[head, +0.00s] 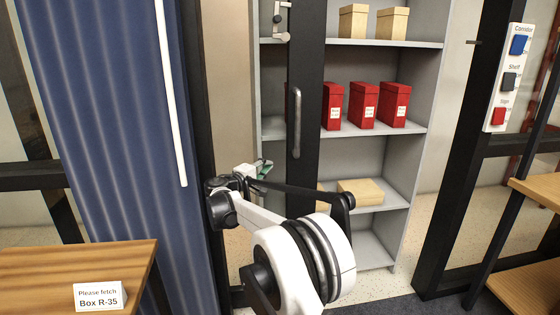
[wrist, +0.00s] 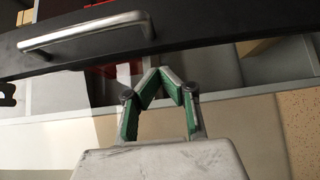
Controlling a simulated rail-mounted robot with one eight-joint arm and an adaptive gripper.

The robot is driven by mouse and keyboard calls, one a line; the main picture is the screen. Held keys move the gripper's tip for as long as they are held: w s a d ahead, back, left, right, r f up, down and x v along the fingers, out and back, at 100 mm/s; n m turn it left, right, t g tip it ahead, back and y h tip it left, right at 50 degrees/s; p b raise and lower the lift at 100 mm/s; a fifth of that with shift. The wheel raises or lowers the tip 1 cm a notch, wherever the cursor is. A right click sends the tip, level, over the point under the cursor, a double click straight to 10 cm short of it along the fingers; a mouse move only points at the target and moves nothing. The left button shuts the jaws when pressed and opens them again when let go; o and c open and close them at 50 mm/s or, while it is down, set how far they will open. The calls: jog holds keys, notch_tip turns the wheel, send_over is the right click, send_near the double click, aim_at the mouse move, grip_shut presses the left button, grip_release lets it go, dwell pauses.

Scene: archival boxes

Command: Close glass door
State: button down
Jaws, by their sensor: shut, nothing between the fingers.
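The glass door shows mainly as a black upright stile (head: 312,62) with a metal bar handle (head: 295,122). It stands partway across the doorway, in front of the shelves. Its glass is hard to make out. In the wrist view the stile (wrist: 220,24) crosses the top, with the handle (wrist: 85,32) at upper left. My gripper (head: 265,168) is just left of the stile, lower than the handle. Its green-padded fingers (wrist: 163,72) meet at the tips, are empty and point at the stile. I cannot tell whether they touch it.
A grey shelf unit (head: 427,95) behind the door holds red boxes (head: 363,105) and tan boxes. A black post (head: 455,160) and a button panel (head: 507,78) stand at right. A blue curtain-like panel (head: 105,110) and a wooden table (head: 60,270) with a sign are at left.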

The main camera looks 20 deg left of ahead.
jog(key=b, duration=0.2)
send_near(287, 155)
jog(key=x, duration=0.4)
jog(key=shift+w+d+r, duration=0.1)
jog(key=shift+w+d, duration=0.1)
jog(key=shift+w, duration=0.15)
jog(key=shift+x, duration=0.8)
jog(key=shift+d+r, duration=0.1)
